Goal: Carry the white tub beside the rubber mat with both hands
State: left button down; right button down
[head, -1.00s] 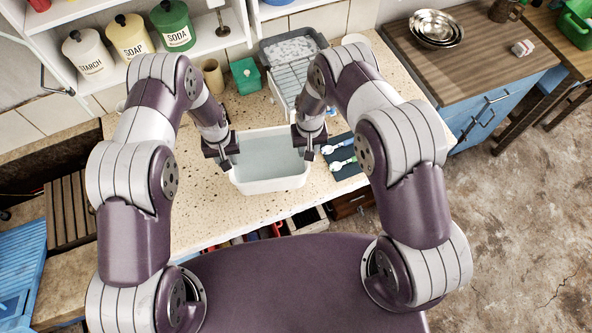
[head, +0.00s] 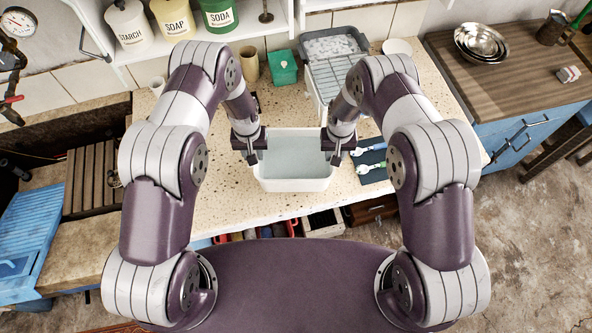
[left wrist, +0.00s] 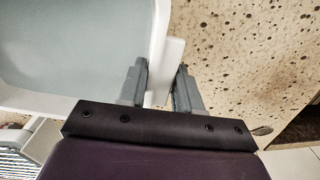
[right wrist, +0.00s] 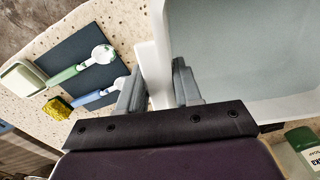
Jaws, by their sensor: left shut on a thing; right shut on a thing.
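Whether the tub's underside touches the counter cannot be told. A dark mat (head: 375,179) lies right of the tub, with two brushes on it, partly behind my right arm; it also shows in the right wrist view (right wrist: 80,42).
A wire rack (head: 338,75) and grey basin (head: 333,45) stand behind. A green box (head: 284,68) and beige cup (head: 249,65) are at the back. A yellow sponge (right wrist: 56,108) lies near the mat. The counter left of the tub (head: 225,195) is mostly clear.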

pick_arm(q)
jog(key=shift+w+d+f+b, duration=0.2)
jog(key=shift+w+f+b, duration=0.15)
jog(key=shift+f, duration=0.25)
pick_arm(e)
jog(key=shift+w+a+f, duration=0.2)
jog(key=shift+f, duration=0.45)
pick_arm(q)
jog(key=c, duration=1.1)
grip_release()
jog(key=shift+f, duration=0.15)
pick_arm(e)
jog(key=c, duration=1.1)
grip_release()
jog(key=shift+f, duration=0.15)
pick_arm(q)
jog(key=o, duration=0.3)
jog(key=shift+s, duration=0.1)
pick_arm(e)
jog(key=o, duration=0.3)
jog(key=shift+d, duration=0.1)
pick_arm(q)
jog(key=shift+s, duration=0.15)
pick_arm(e)
jog(key=shift+o, duration=0.2)
jog(key=shift+s, duration=0.15)
pick_arm(q)
jog(key=shift+a+r, duration=0.1)
jog(key=shift+r, duration=0.1)
